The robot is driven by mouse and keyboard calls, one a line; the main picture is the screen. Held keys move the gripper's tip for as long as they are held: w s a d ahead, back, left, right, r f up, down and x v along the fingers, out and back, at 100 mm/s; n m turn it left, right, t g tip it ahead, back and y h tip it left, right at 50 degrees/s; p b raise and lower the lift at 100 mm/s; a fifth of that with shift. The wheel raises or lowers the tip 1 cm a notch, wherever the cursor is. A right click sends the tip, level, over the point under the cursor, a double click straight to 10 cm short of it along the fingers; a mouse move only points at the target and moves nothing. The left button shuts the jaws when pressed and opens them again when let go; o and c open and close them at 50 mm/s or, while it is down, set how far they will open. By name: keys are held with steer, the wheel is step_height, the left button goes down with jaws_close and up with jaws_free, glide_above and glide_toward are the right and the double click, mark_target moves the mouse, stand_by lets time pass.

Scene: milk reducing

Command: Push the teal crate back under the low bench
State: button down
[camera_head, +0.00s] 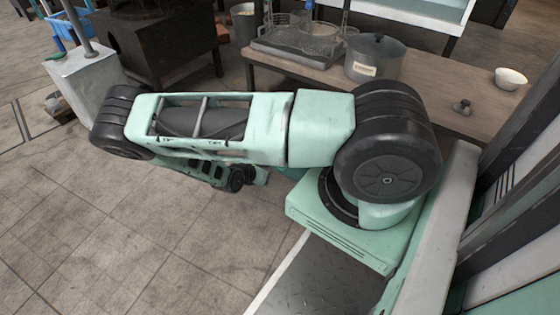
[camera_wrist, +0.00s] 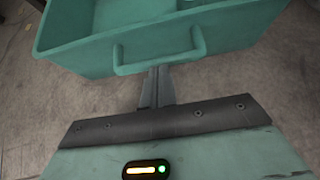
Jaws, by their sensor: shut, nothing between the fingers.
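The teal crate (camera_wrist: 90,57) fills the upper part of the wrist view, with its open top and a looped handle (camera_wrist: 160,66) on its near side facing me. My gripper (camera_wrist: 160,72) is shut and empty. Its fingertips are at the near side of the crate, just below the handle; I cannot tell whether they touch it. In the head view my arm hides nearly all of the crate and my gripper. A wooden-topped bench (camera_head: 440,112) stands beyond my arm in the head view; the space under it is mostly hidden.
On the bench are a lidded metal pot (camera_head: 374,62), a white bowl (camera_head: 510,79), a small dark weight-like item (camera_head: 462,107) and a tray of wire baskets (camera_head: 305,45). A dark stove-like block (camera_head: 165,45) stands at the back left.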

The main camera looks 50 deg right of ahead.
steer(key=shift+w+d+p, duration=0.15)
steer(key=shift+d+p, duration=3.05)
steer(key=shift+d, duration=3.25)
steer(key=shift+w+d+p, duration=0.15)
steer(key=shift+d+p, duration=0.85)
steer(key=shift+d, duration=2.2)
steer(key=a+r+p, duration=0.2)
steer(key=a+p, duration=0.1)
steer(key=a, duration=0.7)
